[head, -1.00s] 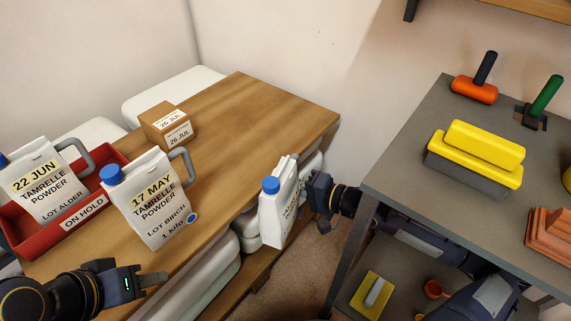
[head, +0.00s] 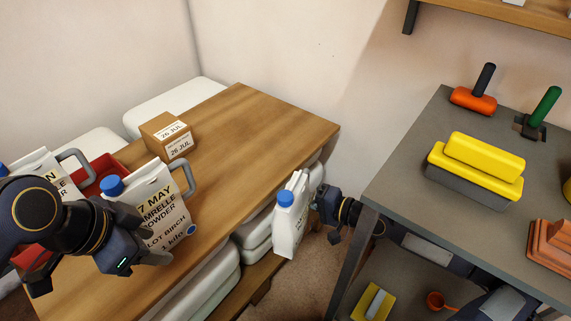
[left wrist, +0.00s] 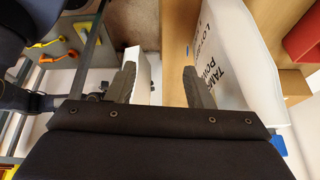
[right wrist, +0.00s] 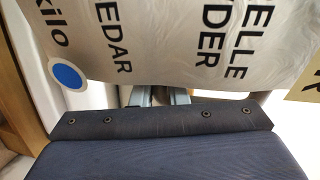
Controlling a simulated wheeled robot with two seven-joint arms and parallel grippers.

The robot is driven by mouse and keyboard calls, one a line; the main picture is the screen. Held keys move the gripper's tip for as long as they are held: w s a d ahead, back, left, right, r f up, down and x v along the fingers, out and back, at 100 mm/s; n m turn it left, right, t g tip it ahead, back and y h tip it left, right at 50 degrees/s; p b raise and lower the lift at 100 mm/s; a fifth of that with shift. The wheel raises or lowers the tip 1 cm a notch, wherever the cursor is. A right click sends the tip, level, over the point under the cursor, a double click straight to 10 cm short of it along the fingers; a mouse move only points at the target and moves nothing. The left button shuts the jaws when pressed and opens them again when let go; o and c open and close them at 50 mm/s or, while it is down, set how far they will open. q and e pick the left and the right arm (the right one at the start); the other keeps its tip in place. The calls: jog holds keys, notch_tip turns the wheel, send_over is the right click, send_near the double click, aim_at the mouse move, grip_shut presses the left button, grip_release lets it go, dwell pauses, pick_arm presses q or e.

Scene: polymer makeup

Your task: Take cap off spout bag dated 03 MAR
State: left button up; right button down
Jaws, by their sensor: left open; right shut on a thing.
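My right gripper (head: 328,205) is shut on a white spout bag (head: 290,225) with a blue cap (head: 285,198), held upright off the table's right edge. Its date cannot be read; the right wrist view shows this bag's print (right wrist: 210,45), with "CEDAR" and "kilo". My left gripper (head: 150,256) is open and empty, in front of the 17 MAY bag (head: 165,205) as seen from the head. The 17 MAY bag stands on the table with its blue cap (head: 112,186) on. The left gripper's open fingers show in the left wrist view (left wrist: 160,88).
Another bag (head: 48,175), partly hidden by my left arm, sits in a red tray (head: 105,168). A small box (head: 167,135) reads 26 JUL. The wooden table (head: 255,125) is clear at its far right. A grey bench (head: 400,185) with tools stands right.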

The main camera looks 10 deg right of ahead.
pick_arm(q)
jog(key=w+d+r+m+g, duration=0.1)
jog(key=w+d+r+m, duration=0.25)
jog(key=m, duration=0.45)
jog(key=m+g+y, duration=0.3)
jog(key=m, duration=1.8)
send_near(285, 196)
jog(key=shift+s+a+f, duration=0.2)
jog(key=shift+a, duration=0.05)
jog(key=shift+d+m, duration=0.3)
jog(key=shift+m, duration=0.2)
jog(key=shift+d+f+y, duration=0.15)
jog(key=shift+f+y, duration=0.15)
notch_tip(285, 196, down, 7)
jog(key=shift+f, duration=0.25)
jog(key=shift+c, duration=0.4)
